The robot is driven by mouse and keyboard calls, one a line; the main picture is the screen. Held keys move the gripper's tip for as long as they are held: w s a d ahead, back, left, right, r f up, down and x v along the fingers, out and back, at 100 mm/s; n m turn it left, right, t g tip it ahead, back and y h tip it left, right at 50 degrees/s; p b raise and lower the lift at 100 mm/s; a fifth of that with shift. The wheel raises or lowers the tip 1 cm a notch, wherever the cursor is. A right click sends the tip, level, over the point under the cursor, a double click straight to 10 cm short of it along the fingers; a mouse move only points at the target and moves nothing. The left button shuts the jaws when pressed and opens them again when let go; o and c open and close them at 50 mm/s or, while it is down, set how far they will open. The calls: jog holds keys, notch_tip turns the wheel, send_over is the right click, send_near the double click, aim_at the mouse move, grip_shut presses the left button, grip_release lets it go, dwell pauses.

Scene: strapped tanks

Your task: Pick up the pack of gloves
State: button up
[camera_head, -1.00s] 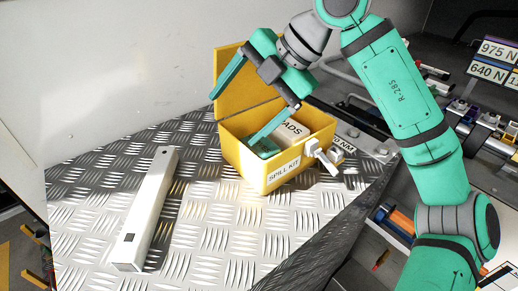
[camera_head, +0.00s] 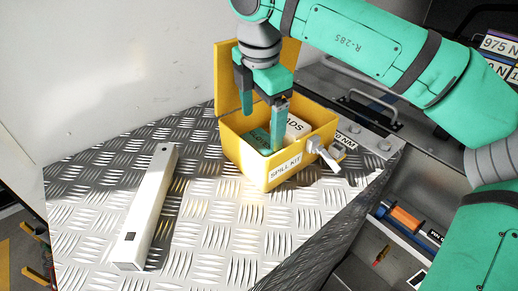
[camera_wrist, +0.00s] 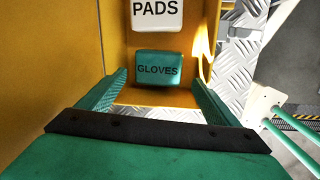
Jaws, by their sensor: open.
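The pack of gloves (camera_wrist: 158,69) is a teal block with dark lettering, inside the open yellow spill kit box (camera_head: 240,158). In the head view the pack (camera_head: 258,140) shows at the box's left side, partly hidden by a finger. My gripper (camera_head: 262,130) points down over the box, open and empty. In the wrist view its two fingers (camera_wrist: 158,92) stand apart, one on either side below the pack, which lies ahead of them. I cannot tell whether the right finger touches the pack in the head view.
A white pads pack (camera_wrist: 156,14) lies beside the gloves in the box. The box's raised lid (camera_head: 225,80) stands behind my gripper. A pale latch (camera_head: 322,153) sticks out at the right. A long white bar (camera_head: 150,210) lies on the tread plate (camera_head: 215,225).

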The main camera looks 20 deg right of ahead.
aim_at(261, 141)
jog(key=f, duration=0.3)
jog(key=w+f, duration=0.1)
jog(key=f, duration=0.4)
jog(key=shift+w+d+f, duration=0.2)
jog(key=shift+d+f, duration=0.05)
jog(key=shift+f, duration=0.1)
jog(key=shift+c, duration=0.7)
jog(key=c, duration=0.7)
jog(key=shift+c, duration=0.2)
